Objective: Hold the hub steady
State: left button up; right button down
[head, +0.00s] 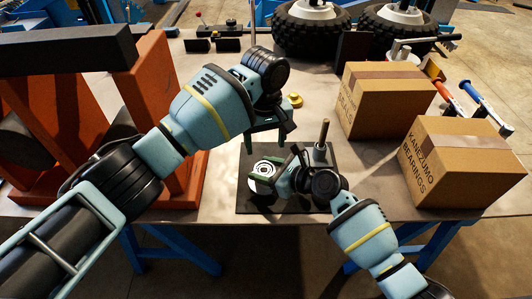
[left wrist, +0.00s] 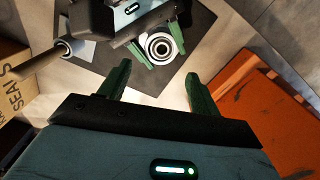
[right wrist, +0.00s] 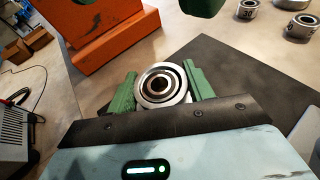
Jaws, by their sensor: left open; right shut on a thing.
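The hub (head: 264,171), a pale round piece with dark rings and a central bore, stands on a dark plate (head: 245,207) at the table's front. My right gripper (head: 275,172) is shut on the hub, one green finger on each side. The right wrist view shows the hub (right wrist: 163,86) between the fingers, its bore facing the camera. My left gripper (head: 266,143) is open and above and behind the hub. In the left wrist view nothing is between its fingers (left wrist: 158,78); the hub (left wrist: 160,47) and right gripper show beyond them.
An upright rod on a post (head: 321,148) stands on the plate's right side. Two cardboard boxes (head: 385,100) stand right, an orange frame (head: 155,85) left. A brass piece (head: 295,100) lies behind the left gripper.

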pick_arm(q)
jog(key=r, duration=0.6)
jog(key=shift+a, duration=0.2)
pick_arm(e)
jog(key=shift+d, duration=0.1)
pick_arm(q)
jog(key=shift+f, duration=0.1)
pick_arm(e)
jog(key=shift+w, duration=0.1)
jog(key=c, duration=0.5)
grip_release()
jog(key=v, duration=1.2)
pick_arm(q)
jog(key=shift+d, duration=0.1)
